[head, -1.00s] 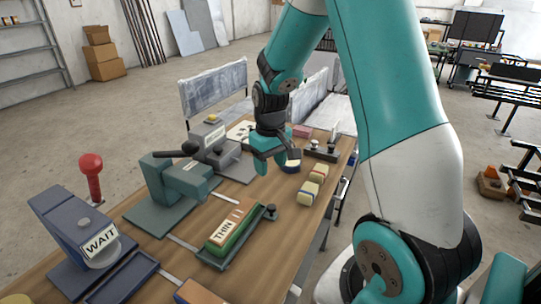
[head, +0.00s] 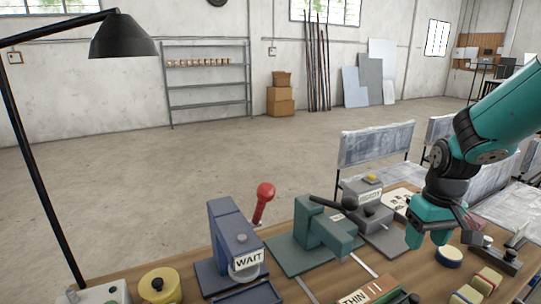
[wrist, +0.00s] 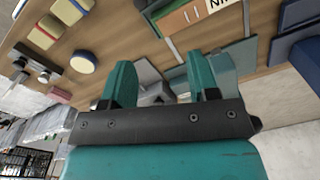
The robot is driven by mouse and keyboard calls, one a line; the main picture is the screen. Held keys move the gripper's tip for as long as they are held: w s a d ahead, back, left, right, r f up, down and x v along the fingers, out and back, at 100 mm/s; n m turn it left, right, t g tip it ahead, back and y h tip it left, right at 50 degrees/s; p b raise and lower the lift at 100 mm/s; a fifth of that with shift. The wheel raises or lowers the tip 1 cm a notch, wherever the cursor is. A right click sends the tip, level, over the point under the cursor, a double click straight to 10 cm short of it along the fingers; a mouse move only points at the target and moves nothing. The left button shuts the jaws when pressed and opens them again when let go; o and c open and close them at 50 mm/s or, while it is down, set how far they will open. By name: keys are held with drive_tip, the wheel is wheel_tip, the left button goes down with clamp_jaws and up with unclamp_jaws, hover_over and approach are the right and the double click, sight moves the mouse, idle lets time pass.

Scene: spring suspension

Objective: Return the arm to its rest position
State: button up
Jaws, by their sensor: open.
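My gripper (head: 432,228) hangs above the right part of the wooden workbench (head: 205,292) in the head view. In the wrist view my gripper (wrist: 165,85) shows two teal fingers spread wide with nothing between them. The fingers point toward the bench. Close by in the head view is a round cream and blue piece (head: 449,256); it also shows in the wrist view (wrist: 83,61), to the left of the fingers and apart from them.
The bench bears a blue WAIT fixture (head: 232,240) with a red-knobbed lever (head: 264,192), a green press (head: 315,235), a grey fixture (head: 368,205) and a yellow round piece (head: 158,286). A black lamp (head: 122,36) stands left.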

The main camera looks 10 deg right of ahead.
drive_tip(key=s+a+r+n+y, duration=0.2)
drive_tip(key=s+a+r, duration=0.3)
drive_tip(key=s+a, duration=0.4)
drive_tip(key=s+a+r+n+y, duration=0.1)
drive_tip(key=s+a+r+n, duration=0.3)
drive_tip(key=s+a, duration=0.6)
drive_tip(key=a, duration=0.3)
drive_tip(key=shift+a+r+n+y, duration=0.3)
drive_tip(key=shift+r+n+y, duration=0.1)
